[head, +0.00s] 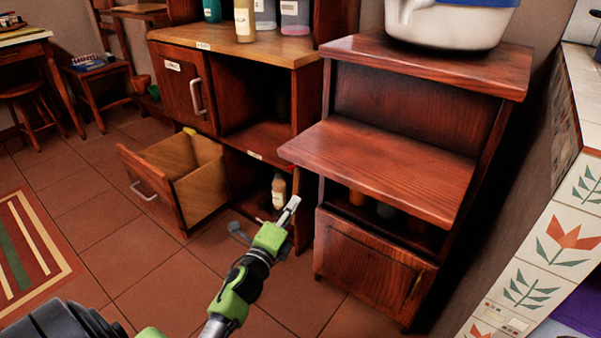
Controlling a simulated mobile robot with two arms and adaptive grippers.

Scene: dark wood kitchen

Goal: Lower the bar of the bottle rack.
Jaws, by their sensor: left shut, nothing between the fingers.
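My left gripper (290,212) reaches in from the bottom of the head view, with green and black parts and a pale metal tip. It is shut and empty. It is in front of the low open compartment of the wooden cabinet (262,52). A small bottle (278,191) with a pale body stands upright in that compartment, just behind the gripper tip in the picture. I cannot tell whether the gripper touches anything. I cannot make out a rack bar clearly; the gripper covers part of the compartment's front. My right gripper is not in view.
An open drawer (150,190) sticks out left of the gripper. A reddish cabinet (375,262) with a jutting shelf board (385,165) stands close on the right. Several bottles, including a tan one (244,22), stand on the cabinet top. Tiled floor (110,235) is clear at left.

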